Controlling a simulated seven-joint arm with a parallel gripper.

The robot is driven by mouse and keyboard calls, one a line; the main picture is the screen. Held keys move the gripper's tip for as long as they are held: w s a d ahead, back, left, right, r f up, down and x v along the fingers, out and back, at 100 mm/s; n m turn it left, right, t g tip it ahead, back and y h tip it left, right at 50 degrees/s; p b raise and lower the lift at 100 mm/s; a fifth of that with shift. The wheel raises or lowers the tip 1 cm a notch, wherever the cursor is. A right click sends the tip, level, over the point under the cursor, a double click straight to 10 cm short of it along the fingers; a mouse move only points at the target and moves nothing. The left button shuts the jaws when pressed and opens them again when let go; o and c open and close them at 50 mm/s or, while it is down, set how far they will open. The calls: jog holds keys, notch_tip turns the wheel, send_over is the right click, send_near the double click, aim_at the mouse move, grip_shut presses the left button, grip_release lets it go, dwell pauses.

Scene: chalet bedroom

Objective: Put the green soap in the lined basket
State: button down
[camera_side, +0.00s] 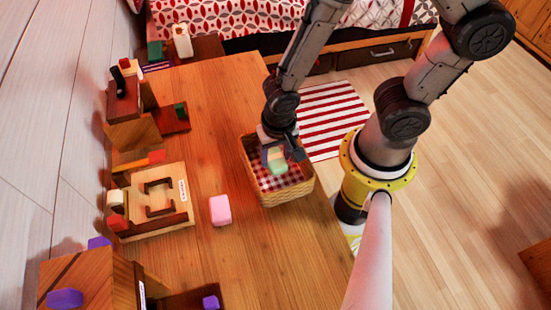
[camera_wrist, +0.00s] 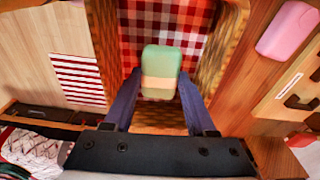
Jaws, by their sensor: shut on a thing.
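The green soap (camera_wrist: 161,62), a rounded pale green block with a beige band, is between the two fingers of my gripper (camera_wrist: 158,92) in the wrist view. My gripper is shut on it. In the side view the soap (camera_side: 278,168) shows below my gripper (camera_side: 275,158), over the opening of the lined basket. The lined basket (camera_side: 290,196) is wicker with a red and white checked cloth inside. In the wrist view the checked lining (camera_wrist: 140,25) lies beyond the soap. I cannot tell whether the soap touches the lining.
A pink soap (camera_side: 220,210) lies on the wooden table (camera_side: 225,130) left of the basket. A wooden tray with cut-out shapes (camera_side: 150,205) and several small boxes line the wall side. The table beyond the basket is clear.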

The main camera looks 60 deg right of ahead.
jog(key=shift+f, duration=0.95)
jog(key=shift+f, duration=0.15)
jog(key=shift+c, duration=1.1)
grip_release()
notch_tip(320, 180, up, 12)
jog(key=s+a, duration=0.1)
notch_tip(320, 180, up, 8)
jog(key=n+t+y, duration=0.1)
jog(key=n+t, duration=0.1)
jog(key=n, duration=0.1)
send_over(278, 163)
jog(key=d, duration=0.4)
jog(key=s+d+r+n+t, duration=0.2)
jog(key=s+d+r+n, duration=0.2)
jog(key=r, duration=0.4)
jog(key=shift+s+d+r+n+t, duration=0.2)
jog(key=shift+d+n+t, duration=0.15)
jog(key=shift+n, duration=0.25)
